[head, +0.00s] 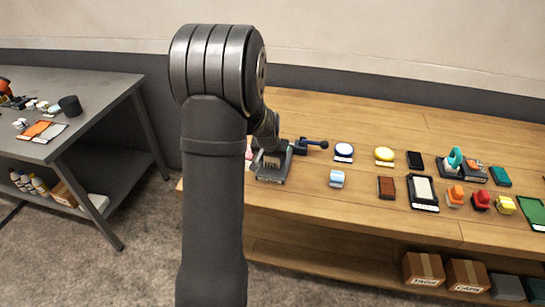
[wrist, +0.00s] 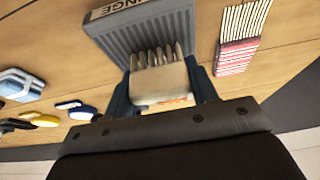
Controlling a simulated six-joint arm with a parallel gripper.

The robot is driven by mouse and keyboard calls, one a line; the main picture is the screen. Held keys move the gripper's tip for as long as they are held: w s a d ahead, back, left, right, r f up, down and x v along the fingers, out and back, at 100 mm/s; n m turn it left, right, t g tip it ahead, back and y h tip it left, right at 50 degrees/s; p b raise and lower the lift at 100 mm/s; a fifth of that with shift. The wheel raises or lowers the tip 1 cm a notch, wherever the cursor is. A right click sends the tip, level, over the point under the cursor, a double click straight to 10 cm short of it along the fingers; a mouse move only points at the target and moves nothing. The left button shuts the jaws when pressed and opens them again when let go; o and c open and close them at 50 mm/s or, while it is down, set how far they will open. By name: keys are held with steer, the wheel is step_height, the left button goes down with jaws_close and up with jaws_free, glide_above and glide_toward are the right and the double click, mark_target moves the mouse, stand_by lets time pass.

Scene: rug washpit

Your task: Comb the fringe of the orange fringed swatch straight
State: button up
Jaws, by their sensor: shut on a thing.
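My gripper (wrist: 163,88) is shut on a cream comb (wrist: 160,82) with several metal tines. The comb is at a grey ridged holder (wrist: 150,32) whose label is partly cut off and ends in "NGE"; I cannot tell whether the tines touch it. The holder (head: 270,178) also shows in the head view, just right of my arm. A red-and-white striped swatch (wrist: 236,56) with a pale fringe lies right of the holder in the wrist view. An orange piece (head: 35,130) lies on the grey table at left; I cannot make out a fringe on it.
The wooden bench holds a dark blue handled tool (head: 312,145), a blue-and-white round item (head: 344,151), a yellow round item (head: 384,155), a light blue block (head: 337,179) and a dark framed tray (head: 423,192). Boxes (head: 423,269) stand below. Bare wood shows at the bench's front left.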

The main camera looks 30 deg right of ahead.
steer(key=shift+s+a, duration=0.2)
steer(key=shift+s, duration=0.05)
steer(key=shift+r, duration=2.55)
steer(key=shift+d, duration=0.1)
